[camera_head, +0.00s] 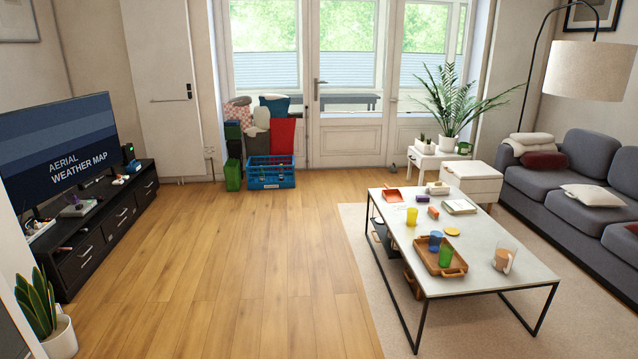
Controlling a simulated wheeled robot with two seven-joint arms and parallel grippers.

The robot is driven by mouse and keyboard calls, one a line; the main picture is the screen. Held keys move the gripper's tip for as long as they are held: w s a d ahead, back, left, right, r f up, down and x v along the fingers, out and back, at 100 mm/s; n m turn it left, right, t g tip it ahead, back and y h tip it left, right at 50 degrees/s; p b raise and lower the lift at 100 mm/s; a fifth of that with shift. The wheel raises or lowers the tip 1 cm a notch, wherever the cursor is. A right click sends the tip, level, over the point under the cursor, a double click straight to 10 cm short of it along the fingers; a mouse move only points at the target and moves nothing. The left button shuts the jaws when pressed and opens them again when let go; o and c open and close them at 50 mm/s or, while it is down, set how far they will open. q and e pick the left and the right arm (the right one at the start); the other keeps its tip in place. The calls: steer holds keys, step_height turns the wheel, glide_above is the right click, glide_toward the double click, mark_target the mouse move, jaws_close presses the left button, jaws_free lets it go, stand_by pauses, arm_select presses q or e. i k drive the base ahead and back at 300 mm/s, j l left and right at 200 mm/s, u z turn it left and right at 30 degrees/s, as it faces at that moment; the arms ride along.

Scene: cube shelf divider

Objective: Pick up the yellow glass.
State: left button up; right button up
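The yellow glass (412,216) stands upright on the white coffee table (485,270), near the table's left edge and behind the tray. A small orange object (433,212) lies just right of it. Neither of my grippers shows in the head view, and the table is some distance ahead to the right.
A wooden tray (424,262) on the table holds a blue glass (435,241) and a green glass (446,256). A sofa (578,185) stands right, a black TV cabinet (100,231) left, a blue crate (271,173) at the back. The wooden floor (230,265) between is clear.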

mark_target(412, 214)
steer(key=i, duration=1.05)
steer(key=i+z, duration=0.1)
steer(key=i, duration=0.95)
steer(key=i+z, duration=0.4)
steer(key=i+j+z, duration=0.25)
steer(key=i+z, duration=0.15)
steer(key=i, duration=0.2)
steer(key=i+j+z, duration=0.4)
steer(key=i+l, duration=0.05)
steer(key=i, duration=0.05)
